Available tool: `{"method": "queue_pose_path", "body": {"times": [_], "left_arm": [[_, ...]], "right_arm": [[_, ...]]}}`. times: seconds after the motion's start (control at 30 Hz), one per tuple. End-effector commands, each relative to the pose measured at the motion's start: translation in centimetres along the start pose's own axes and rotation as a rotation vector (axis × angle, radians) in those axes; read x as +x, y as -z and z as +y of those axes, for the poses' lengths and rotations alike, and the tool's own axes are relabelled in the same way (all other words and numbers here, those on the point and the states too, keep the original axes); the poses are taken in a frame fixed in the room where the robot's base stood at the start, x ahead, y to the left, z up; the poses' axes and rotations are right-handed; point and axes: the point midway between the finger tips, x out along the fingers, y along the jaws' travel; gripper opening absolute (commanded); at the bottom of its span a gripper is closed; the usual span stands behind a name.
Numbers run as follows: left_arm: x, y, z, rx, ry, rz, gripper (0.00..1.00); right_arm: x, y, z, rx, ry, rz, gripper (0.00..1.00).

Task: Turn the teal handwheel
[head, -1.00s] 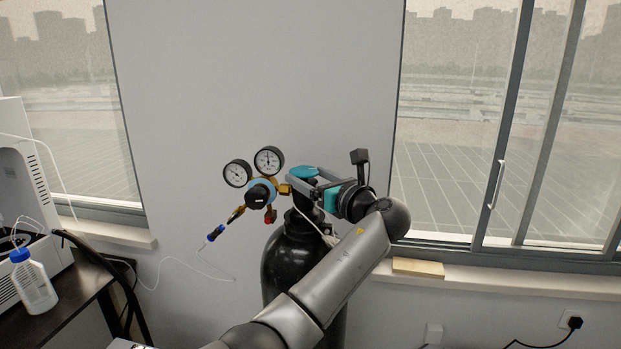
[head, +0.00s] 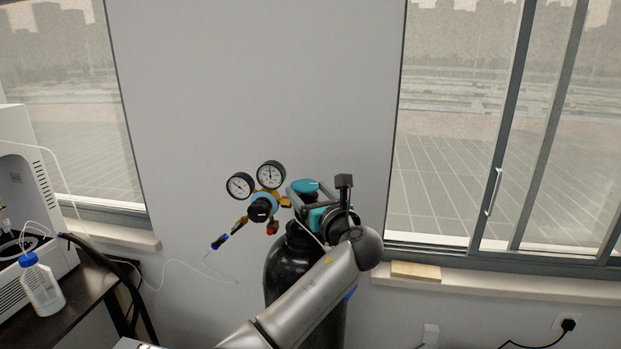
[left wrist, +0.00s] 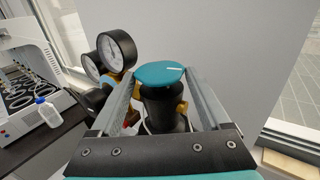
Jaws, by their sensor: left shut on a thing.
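The teal handwheel (head: 305,186) sits on top of the valve of a black gas cylinder (head: 290,262). It also shows in the left wrist view (left wrist: 160,74), with a short white mark on its top. My left gripper (head: 300,190) reaches in from the right side of the cylinder top. Its two fingers lie on either side of the handwheel and are shut on it. In the left wrist view the fingertips (left wrist: 158,72) flank the wheel's rim. My right gripper is in neither view.
Two round gauges (head: 255,180) and a regulator with a blue ring (head: 263,206) sit just left of the handwheel. A bottle with a blue cap (head: 41,286) stands on the dark table at left. A window ledge (head: 480,283) runs along the right.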

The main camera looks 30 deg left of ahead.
Motion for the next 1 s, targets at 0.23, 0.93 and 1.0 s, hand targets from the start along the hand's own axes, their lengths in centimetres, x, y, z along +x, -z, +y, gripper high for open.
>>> {"method": "queue_pose_path", "body": {"times": [0.23,0.93,1.0], "left_arm": [[0.0,-0.2,0.6,0.005,0.174,0.002,0.25],[0.7,0.2,1.7,0.005,0.736,0.003,0.25],[0.7,0.2,1.7,0.003,0.769,0.004,0.25]], "right_arm": [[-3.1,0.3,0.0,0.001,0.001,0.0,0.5],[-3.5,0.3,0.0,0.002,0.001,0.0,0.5],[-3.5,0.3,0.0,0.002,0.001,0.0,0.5]]}}
